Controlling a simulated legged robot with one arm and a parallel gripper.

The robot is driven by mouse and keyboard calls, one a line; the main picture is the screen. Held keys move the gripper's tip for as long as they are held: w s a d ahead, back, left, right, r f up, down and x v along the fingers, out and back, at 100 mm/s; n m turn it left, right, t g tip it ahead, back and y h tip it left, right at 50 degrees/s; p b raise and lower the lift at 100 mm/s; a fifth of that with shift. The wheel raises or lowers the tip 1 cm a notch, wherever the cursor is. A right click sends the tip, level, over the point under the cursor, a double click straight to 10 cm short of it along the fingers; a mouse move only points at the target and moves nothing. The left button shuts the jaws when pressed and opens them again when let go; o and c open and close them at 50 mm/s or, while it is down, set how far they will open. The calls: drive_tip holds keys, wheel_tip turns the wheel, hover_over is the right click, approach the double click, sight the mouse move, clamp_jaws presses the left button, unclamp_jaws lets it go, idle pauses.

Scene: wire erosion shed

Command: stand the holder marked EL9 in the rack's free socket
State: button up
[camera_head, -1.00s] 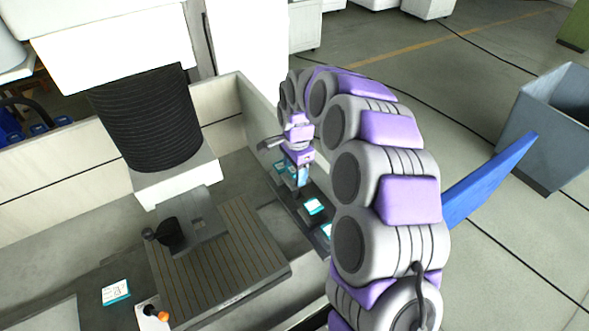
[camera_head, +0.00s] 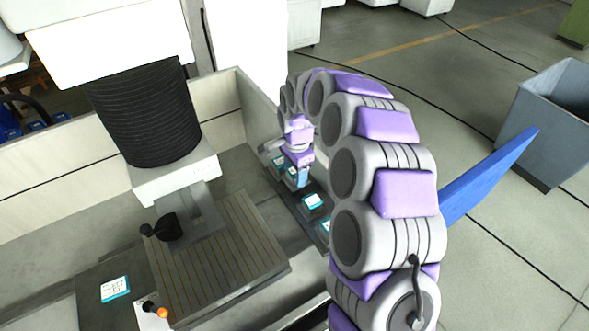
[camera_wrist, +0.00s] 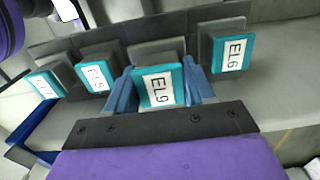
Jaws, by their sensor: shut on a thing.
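My gripper (camera_wrist: 160,90) is shut on the EL9 holder (camera_wrist: 158,86), with one blue finger on each side of its teal-edged label. In the wrist view the EL9 holder is in line with the row in the rack, between the EL5 holder (camera_wrist: 98,75) on the left and the EL6 holder (camera_wrist: 234,53) on the right. I cannot tell whether its foot is in a socket. In the head view my gripper (camera_head: 301,178) is low over the dark rack (camera_head: 322,189), and the held holder is mostly hidden.
Another teal-labelled holder (camera_wrist: 46,84) stands at the row's left end. The machine's slatted table (camera_head: 225,255) and black bellows (camera_head: 145,115) are left of the rack. A pale wall (camera_head: 225,110) rises behind. A grey bin (camera_head: 535,135) stands on the floor at right.

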drive_tip(key=shift+f, duration=0.25)
idle(0.4)
drive_tip(key=shift+f+b, duration=0.4)
drive_tip(key=shift+f, duration=1.35)
drive_tip(key=o, duration=1.5)
drive_tip(key=shift+c, duration=0.2)
wheel_tip(320, 180, up, 17)
drive_tip(key=shift+w+r, duration=0.15)
drive_tip(key=shift+w, duration=0.1)
drive_tip(key=shift+d, duration=0.1)
